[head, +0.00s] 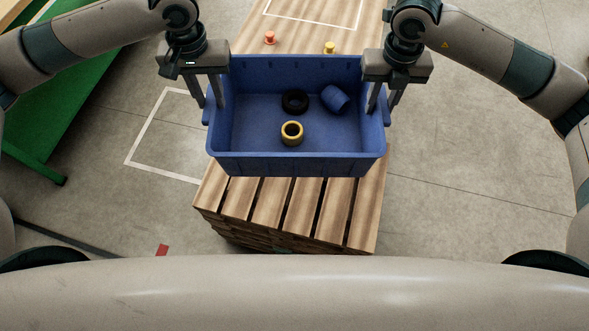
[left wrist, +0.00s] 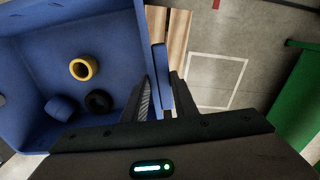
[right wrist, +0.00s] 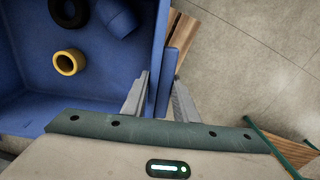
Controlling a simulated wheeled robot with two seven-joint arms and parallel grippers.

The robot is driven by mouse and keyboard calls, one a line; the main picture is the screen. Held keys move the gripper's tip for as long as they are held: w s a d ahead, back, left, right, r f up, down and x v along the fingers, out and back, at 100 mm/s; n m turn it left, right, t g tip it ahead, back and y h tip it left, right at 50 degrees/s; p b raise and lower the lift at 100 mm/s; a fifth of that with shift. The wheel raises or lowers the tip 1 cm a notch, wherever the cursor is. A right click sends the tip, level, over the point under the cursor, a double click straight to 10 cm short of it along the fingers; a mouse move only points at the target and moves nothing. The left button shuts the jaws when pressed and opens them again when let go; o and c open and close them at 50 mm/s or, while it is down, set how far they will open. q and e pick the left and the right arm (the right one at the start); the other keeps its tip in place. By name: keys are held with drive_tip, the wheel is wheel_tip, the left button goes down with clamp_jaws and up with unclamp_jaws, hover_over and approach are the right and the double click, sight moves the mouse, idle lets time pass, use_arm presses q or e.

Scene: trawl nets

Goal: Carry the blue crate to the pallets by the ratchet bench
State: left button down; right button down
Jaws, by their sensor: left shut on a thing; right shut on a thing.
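The blue crate (head: 270,165) is between my two grippers in the head view, over a stack of wooden pallets (head: 290,210). I cannot tell whether its base touches the pallets. It holds a black ring (head: 295,102), a yellow ring (head: 292,133) and a blue cylinder (head: 335,98). My left gripper (head: 208,98) is shut on the crate's left side rim; the left wrist view shows its fingers (left wrist: 160,95) on either side of that rim. My right gripper (head: 384,103) is shut on the right side rim, also seen in the right wrist view (right wrist: 160,98). The crate looks about level.
A wooden surface (head: 300,40) behind the crate carries a red piece (head: 269,38) and a yellow piece (head: 330,47). A green-topped bench (head: 90,95) stands at left. A white floor outline (head: 150,130) lies beside the pallets. The floor at right (head: 450,190) is clear.

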sight(244, 137)
use_arm(q)
drive_tip(key=shift+f, duration=0.1)
use_arm(e)
drive_tip(key=shift+f, duration=0.15)
